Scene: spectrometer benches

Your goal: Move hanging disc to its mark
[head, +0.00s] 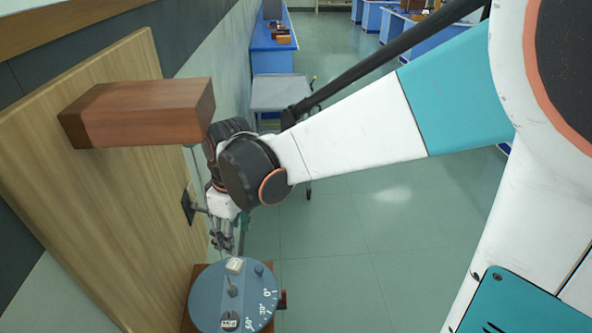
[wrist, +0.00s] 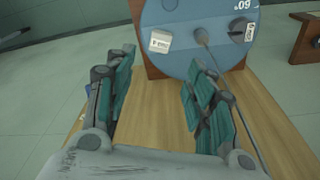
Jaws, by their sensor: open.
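The blue-grey disc (head: 205,300) lies face-up below the wooden bracket, at the bottom of the head view. Its rim carries white degree marks, with 0, 30 and 60 legible. A pale block (head: 235,265) and a second small labelled piece (head: 229,321) sit on it, with a dark knob between them. In the wrist view the disc (wrist: 180,60) is at the top, with a white labelled block (wrist: 160,41) and a thin rod. My gripper (wrist: 158,78) is open and empty, its teal-padded fingers pointing at the disc; it also shows above the disc in the head view (head: 223,240). Contact cannot be told.
A reddish wooden block (head: 140,112) juts from a tall wooden board (head: 110,200) at the left, close beside my wrist. A small dark bracket (head: 188,207) is on the board. A grey cart (head: 280,93) and blue benches stand farther back. The floor at right is clear.

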